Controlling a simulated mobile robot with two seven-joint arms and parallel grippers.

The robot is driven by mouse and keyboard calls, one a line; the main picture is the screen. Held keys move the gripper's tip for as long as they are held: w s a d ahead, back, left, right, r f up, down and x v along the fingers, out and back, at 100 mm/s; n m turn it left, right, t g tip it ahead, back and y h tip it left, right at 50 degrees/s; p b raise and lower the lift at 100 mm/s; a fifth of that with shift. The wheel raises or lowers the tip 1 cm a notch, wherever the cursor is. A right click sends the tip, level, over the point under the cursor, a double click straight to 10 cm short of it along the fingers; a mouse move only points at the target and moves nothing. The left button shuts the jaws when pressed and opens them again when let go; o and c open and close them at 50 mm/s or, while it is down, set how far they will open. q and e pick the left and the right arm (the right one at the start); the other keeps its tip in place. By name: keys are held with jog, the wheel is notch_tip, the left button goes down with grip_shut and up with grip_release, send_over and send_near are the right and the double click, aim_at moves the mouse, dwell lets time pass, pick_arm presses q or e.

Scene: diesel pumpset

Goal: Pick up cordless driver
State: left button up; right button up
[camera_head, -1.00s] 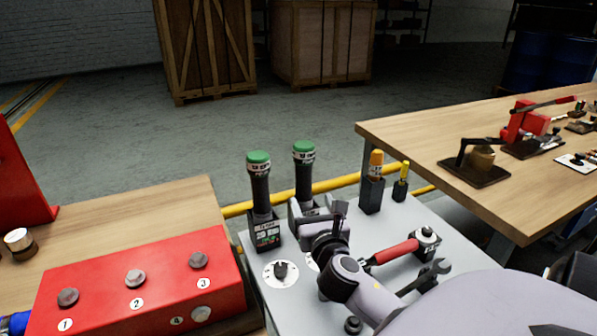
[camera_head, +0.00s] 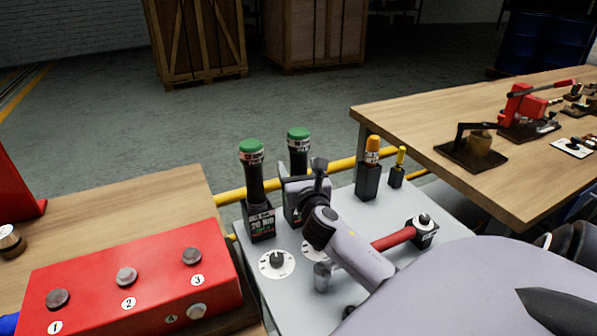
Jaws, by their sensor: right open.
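Two upright cordless drivers with green tops and black bodies stand at the back left of the grey cart top (camera_head: 345,215). The left driver (camera_head: 252,180) sits in a black block marked 20 Nm. The right driver (camera_head: 299,150) stands just beside it, with its lower part hidden behind my right gripper. My right gripper (camera_head: 300,184) is open at the lower body of the right driver, its arm coming in from the lower right. I cannot tell whether the fingers touch the driver or lie around it. My left gripper is not in view.
A red box (camera_head: 130,275) with numbered bolts lies at the lower left. Orange (camera_head: 370,165) and yellow (camera_head: 398,165) handled tools stand in black holders right of the drivers. A red-handled tool (camera_head: 400,238) lies beside my arm. A dial (camera_head: 277,263) lies in front. A wooden table (camera_head: 400,120) stands at right.

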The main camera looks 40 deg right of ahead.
jog(key=shift+c, duration=0.4)
jog(key=shift+w+r, duration=0.1)
grip_shut()
notch_tip(320, 180, up, 18)
jog(key=p, duration=0.4)
jog(key=shift+r+p, duration=0.2)
jog(key=shift+p, duration=0.1)
jog(key=shift+r, duration=0.85)
jog(key=shift+c, duration=2.4)
grip_release()
grip_shut()
